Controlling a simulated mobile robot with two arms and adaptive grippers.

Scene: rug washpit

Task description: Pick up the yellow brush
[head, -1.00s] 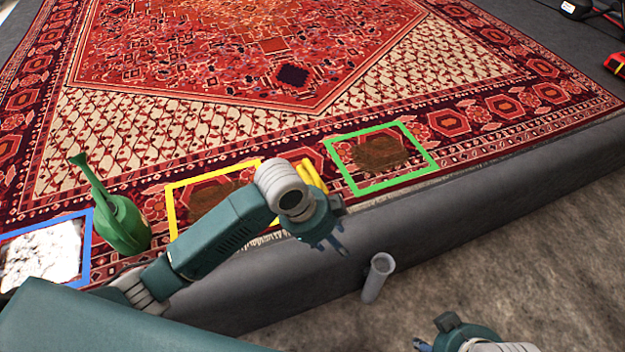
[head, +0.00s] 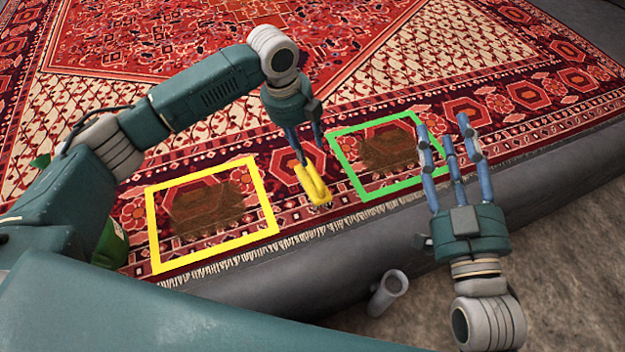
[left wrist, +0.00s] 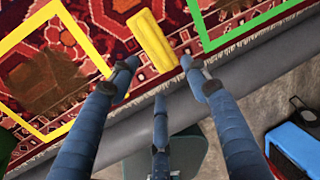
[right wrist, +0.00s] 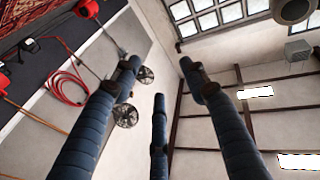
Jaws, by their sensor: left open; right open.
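The yellow brush (head: 313,184) lies on the patterned rug (head: 330,80) between the yellow frame and the green frame. My left gripper (head: 303,150) is open and hangs close above the brush, its fingers pointing down. In the left wrist view the brush (left wrist: 152,40) shows just beyond the open fingertips (left wrist: 157,75), with nothing between them. Whether a finger touches the brush I cannot tell. My right gripper (head: 446,140) is open and empty, its fingers raised, to the right of the green frame. The right wrist view shows its fingers (right wrist: 160,80) against a wall and windows.
A yellow frame (head: 152,220) and a green frame (head: 349,170) lie on the rug, each around a brown stain. A grey raised edge (head: 330,260) runs along the rug's near side, with a grey tube (head: 390,290) in front. A green can (head: 112,245) is mostly hidden behind my left arm.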

